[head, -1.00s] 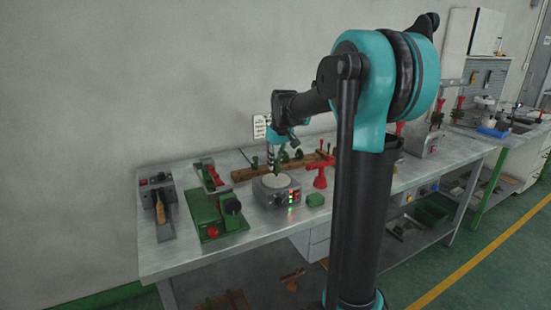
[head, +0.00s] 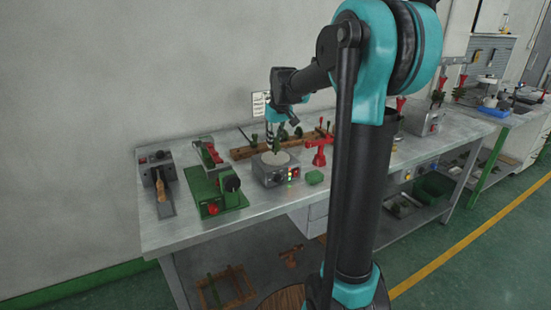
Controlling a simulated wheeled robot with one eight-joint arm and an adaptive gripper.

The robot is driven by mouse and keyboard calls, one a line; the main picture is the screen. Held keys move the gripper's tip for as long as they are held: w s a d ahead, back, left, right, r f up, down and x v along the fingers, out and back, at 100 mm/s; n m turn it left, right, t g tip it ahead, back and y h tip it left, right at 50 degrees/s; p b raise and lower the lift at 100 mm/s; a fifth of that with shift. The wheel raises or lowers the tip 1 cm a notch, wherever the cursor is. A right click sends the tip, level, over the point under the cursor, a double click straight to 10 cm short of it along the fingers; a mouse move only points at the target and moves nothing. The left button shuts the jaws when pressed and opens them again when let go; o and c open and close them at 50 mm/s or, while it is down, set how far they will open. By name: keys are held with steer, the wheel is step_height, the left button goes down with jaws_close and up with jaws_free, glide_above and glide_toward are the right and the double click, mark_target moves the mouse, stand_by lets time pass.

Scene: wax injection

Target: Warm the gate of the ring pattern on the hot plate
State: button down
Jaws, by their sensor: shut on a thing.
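The hot plate (head: 283,177), a grey box with a pale round top and lit red and green lights, stands on the bench in the head view. My gripper (head: 275,142) points down over its top. It is shut on a small dark green piece (head: 278,147), which looks like the ring pattern. The piece hangs at or just above the plate. Its ring and gate are too small to make out, and I cannot tell whether it touches the plate.
A wooden rack (head: 245,153) with green pieces lies behind the plate. A red stand (head: 319,156) and a green block (head: 314,178) are to its right. A green device (head: 214,196) and a grey device with a wooden handle (head: 157,174) stand left. Bare bench lies at the front.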

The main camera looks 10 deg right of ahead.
steer(key=shift+f, duration=0.65)
stand_by(2.4)
steer(key=shift+r, duration=0.1)
steer(key=shift+r, duration=2.95)
